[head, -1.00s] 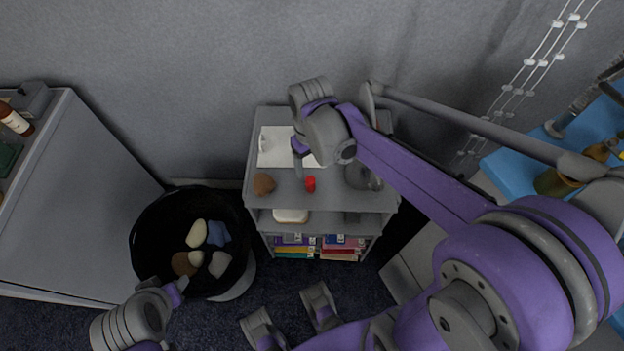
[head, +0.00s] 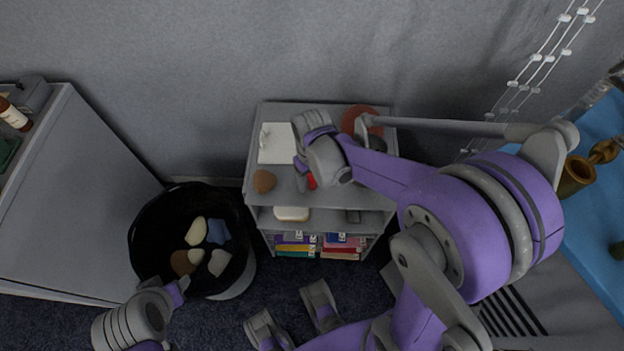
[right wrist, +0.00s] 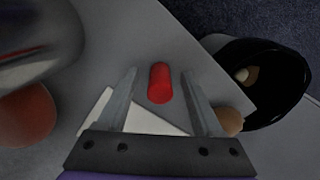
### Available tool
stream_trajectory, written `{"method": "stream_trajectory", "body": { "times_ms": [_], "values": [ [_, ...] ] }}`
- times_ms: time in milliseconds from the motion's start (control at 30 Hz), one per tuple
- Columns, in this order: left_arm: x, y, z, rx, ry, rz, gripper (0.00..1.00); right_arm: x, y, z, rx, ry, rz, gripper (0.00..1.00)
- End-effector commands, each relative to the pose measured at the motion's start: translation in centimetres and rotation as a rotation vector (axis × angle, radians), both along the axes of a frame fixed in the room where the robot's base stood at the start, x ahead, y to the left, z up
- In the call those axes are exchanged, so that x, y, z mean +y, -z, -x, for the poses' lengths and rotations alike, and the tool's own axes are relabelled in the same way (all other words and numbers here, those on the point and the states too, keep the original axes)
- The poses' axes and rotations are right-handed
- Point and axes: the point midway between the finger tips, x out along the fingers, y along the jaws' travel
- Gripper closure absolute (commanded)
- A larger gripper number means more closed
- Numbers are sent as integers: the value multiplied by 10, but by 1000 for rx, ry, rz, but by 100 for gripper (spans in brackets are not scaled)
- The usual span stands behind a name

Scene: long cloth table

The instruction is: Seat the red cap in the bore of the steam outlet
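The red cap (head: 311,181) is a small red cylinder on the top of the grey shelf unit, partly hidden by my right gripper (head: 301,172) in the head view. In the right wrist view the red cap (right wrist: 160,82) shows between the two spread fingers of my right gripper (right wrist: 158,73), with a gap on each side. My left gripper (head: 181,286) is at the lower left, near the black bin; its fingers are too unclear to tell open from shut. A brass hollow piece (head: 576,176) stands on the blue table at the right; I cannot tell whether it is the steam outlet.
The shelf unit (head: 272,112) also holds a white sheet (head: 275,146), a brown lump (head: 264,181), a reddish round thing (head: 352,116) and a dark rounded object (head: 376,142). The black bin (head: 150,222) with several stones stands left of it. The blue table (head: 595,215) is at the right.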

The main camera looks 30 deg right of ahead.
Motion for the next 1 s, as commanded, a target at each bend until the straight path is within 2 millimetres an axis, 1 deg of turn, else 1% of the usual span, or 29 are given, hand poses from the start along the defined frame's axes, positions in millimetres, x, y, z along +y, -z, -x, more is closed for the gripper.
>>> {"method": "stream_trajectory", "body": {
  "times_ms": [33, 167, 200, 267, 300, 367, 633, 733, 867, 1000],
  "values": [
    [0, 0, 0, 0, 0, 0, 50, 0, 0, 0, 0, 0, 0, 43],
    [0, 0, 0, 0, 0, 0, 50, 0, 0, 0, 0, 0, 0, 66],
    [0, 0, 0, 0, 0, 0, 50, 0, 0, 0, 0, 0, 0, 73],
    [0, 0, 0, 0, 0, 0, 50, 0, 0, 0, 0, 0, 0, 84],
    [0, 0, 0, 0, 0, 0, 50, 0, 0, 0, 0, 0, 0, 91],
    [0, 0, 0, 0, 0, 0, 50, 0, 0, 0, 0, 0, 0, 100],
    [0, 0, 0, 0, 0, 0, 50, 0, 0, 0, 0, 0, 0, 100],
    [0, -1, 0, 0, 0, 0, 50, 0, -4, 0, 0, 0, 0, 100],
    [0, -5, 0, -2, 0, 0, 50, 0, -22, 0, 0, 0, 0, 100],
    [0, -12, -1, -4, 0, 0, 50, 0, -52, 0, 0, 0, 0, 100]
  ]
}}
